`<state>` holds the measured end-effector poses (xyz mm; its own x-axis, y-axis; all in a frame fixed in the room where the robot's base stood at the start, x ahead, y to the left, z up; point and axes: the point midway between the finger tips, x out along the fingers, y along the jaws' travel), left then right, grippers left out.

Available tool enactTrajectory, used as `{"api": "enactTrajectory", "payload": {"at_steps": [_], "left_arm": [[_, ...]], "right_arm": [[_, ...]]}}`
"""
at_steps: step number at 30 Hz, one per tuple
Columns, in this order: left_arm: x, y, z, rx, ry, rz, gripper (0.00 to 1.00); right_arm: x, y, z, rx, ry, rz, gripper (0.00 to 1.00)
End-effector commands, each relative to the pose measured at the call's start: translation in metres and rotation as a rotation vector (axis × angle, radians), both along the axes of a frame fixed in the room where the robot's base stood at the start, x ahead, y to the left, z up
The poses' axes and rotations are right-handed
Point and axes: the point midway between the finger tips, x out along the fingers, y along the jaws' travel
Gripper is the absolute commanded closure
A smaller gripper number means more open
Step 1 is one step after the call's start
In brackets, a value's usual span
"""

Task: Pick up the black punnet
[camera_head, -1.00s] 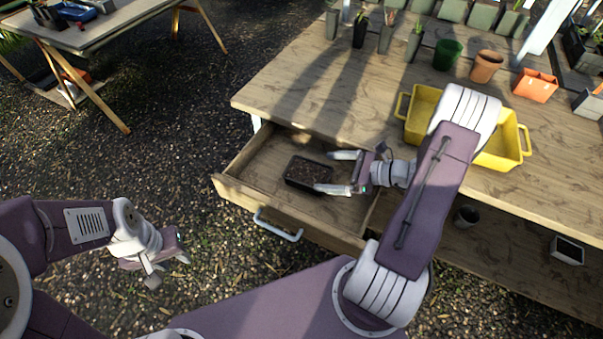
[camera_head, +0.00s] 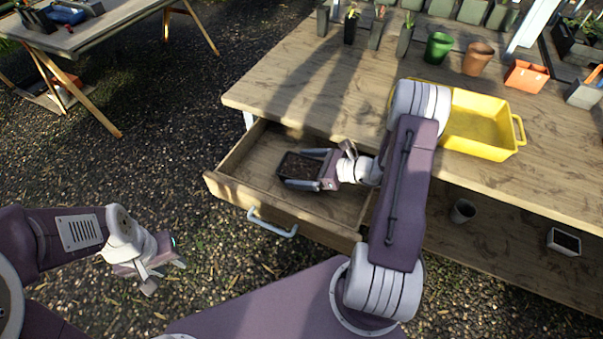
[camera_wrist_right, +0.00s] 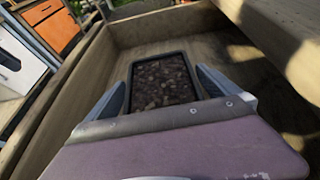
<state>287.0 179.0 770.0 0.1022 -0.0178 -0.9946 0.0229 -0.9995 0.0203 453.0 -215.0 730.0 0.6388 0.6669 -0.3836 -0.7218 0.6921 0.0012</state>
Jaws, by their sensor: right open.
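The black punnet (camera_head: 299,166), filled with dark soil, lies in the open wooden drawer (camera_head: 246,160). My right gripper (camera_head: 304,168) is open in the drawer, with its two fingers reaching on either side of the punnet's near part. In the right wrist view the punnet (camera_wrist_right: 162,82) sits between the two fingers of the right gripper (camera_wrist_right: 163,92); the head view does not settle whether they touch its sides. My left gripper (camera_head: 164,273) hangs empty over the gravel at lower left, its fingers apart.
The drawer's walls stand around my right gripper, and the tabletop (camera_head: 290,85) overhangs its back. A yellow crate (camera_head: 480,125) stands on the table behind my right arm. Pots line the table's back, including a green pot (camera_head: 438,47). A lower shelf (camera_head: 500,235) lies right of the drawer.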

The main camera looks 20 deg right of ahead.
Motion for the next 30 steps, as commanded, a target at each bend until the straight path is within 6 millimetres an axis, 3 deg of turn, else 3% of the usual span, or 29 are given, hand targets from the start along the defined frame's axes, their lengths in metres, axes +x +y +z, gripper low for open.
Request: {"api": "enactTrajectory", "payload": {"at_steps": [6, 12, 14, 23, 30], "left_arm": [[0.000, 0.000, 0.000, 0.000, 0.000, 0.000, 0.64], [0.000, 0.000, 0.000, 0.000, 0.000, 0.000, 0.64], [0.000, 0.000, 0.000, 0.000, 0.000, 0.000, 0.64], [0.000, 0.000, 0.003, 0.000, 0.000, 0.000, 0.64], [0.000, 0.000, 0.016, 0.000, 0.000, 0.000, 0.64]], "right_arm": [[0.001, 0.000, 0.000, 0.000, 0.000, -0.001, 0.03], [0.001, 0.000, 0.000, -0.001, -0.001, -0.001, 0.58], [0.001, 0.000, 0.000, 0.000, -0.002, -0.001, 0.71], [0.001, 0.000, 0.006, -0.001, -0.003, 0.000, 0.71], [0.001, 0.000, 0.046, -0.003, -0.005, 0.000, 0.71]]}}
